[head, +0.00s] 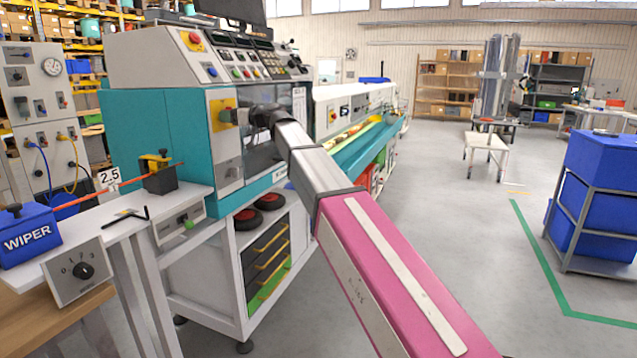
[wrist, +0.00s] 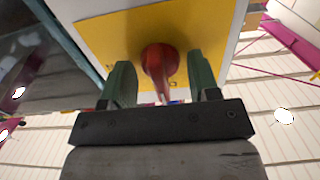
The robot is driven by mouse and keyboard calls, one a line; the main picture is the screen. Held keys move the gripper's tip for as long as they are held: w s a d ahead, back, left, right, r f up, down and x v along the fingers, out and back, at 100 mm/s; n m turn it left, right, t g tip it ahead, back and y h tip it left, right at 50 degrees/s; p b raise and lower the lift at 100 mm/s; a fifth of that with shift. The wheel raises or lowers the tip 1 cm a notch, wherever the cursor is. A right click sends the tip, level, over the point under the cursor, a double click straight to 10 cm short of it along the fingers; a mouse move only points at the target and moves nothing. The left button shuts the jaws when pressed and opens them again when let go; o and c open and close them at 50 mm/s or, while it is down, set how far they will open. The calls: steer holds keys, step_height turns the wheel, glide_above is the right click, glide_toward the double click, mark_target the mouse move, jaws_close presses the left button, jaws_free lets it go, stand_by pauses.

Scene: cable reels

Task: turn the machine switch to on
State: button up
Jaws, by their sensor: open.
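The machine switch is a red knob (wrist: 160,60) on a yellow plate (wrist: 105,35). In the head view the yellow plate (head: 216,106) sits on the side of the white and teal machine (head: 150,110), with the knob mostly hidden by my gripper. My gripper (wrist: 159,72) is open, with one green finger on each side of the red knob. I cannot tell whether either finger touches it. In the head view my gripper (head: 236,116) reaches to the plate from the right. The switch's on and off marks are not readable.
A red stop button on yellow (head: 192,40) is on the sloped panel above. A numbered dial (head: 83,270), a blue WIPER box (head: 28,235) and a small clamp (head: 158,172) are at the left. Open floor (head: 460,220) lies at right, before blue bins (head: 600,190).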

steer(key=shift+a, duration=0.1)
steer(key=c, duration=0.6)
steer(key=shift+o, duration=0.2)
steer(key=m, duration=0.8)
steer(key=shift+m, duration=0.4)
steer(key=m, duration=0.8)
steer(key=shift+m, duration=0.3)
steer(key=o, duration=0.7)
